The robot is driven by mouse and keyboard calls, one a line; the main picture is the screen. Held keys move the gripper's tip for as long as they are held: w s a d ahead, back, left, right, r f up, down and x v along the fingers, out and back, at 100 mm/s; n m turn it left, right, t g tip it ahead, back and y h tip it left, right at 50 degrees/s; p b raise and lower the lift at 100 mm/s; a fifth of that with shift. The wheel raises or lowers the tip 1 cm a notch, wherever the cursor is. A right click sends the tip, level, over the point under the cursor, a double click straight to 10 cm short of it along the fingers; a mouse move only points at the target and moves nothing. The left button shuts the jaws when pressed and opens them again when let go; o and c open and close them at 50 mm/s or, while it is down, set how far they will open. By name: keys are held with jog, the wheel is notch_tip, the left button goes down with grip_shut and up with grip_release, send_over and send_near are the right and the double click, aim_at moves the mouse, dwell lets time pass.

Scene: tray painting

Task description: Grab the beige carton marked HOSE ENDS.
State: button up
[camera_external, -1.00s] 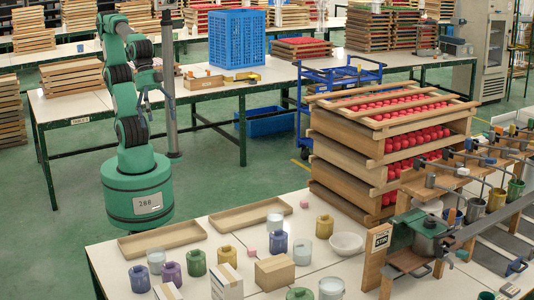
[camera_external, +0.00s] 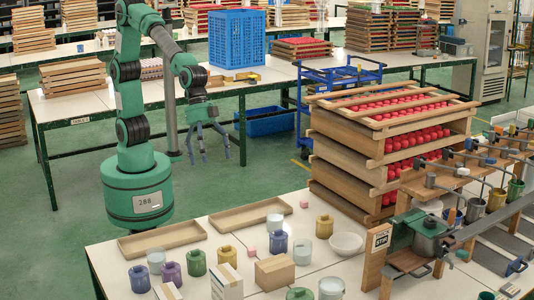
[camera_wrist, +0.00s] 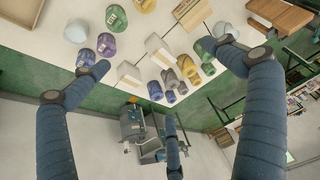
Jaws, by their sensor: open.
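A tan carton (camera_external: 275,273) sits on the front table among jars; it also shows at the top of the wrist view (camera_wrist: 190,13). Two pale cartons with printed sides stand to its left, one upright (camera_external: 227,284) and one cut off by the bottom edge (camera_external: 168,292). Two pale boxes also show in the wrist view, one (camera_wrist: 158,48) and another (camera_wrist: 129,73). I cannot read HOSE ENDS on any of them. My gripper (camera_external: 210,148) is open and empty, fingers spread and pointing down, above the floor behind the front table, apart from all cartons.
Purple, blue, green and yellow jars (camera_external: 196,263) crowd around the cartons. Two shallow wooden trays (camera_external: 160,240) lie along the table's back edge. A white bowl (camera_external: 346,244) and stacked wooden trays of red items (camera_external: 340,150) stand to the right.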

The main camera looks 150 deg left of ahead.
jog(key=w+a+f, duration=0.5)
jog(key=w+f, duration=0.4)
send_near(274, 262)
notch_tip(274, 262, up, 3)
jog(key=shift+s+f, duration=0.1)
jog(key=shift+f, duration=0.1)
jog(key=shift+f+g, duration=0.1)
jog(key=shift+g, duration=0.2)
jog(key=shift+b+x, duration=0.45)
jog(key=shift+x, duration=3.75)
jog(key=shift+b+x, duration=0.65)
jog(key=shift+x, duration=2)
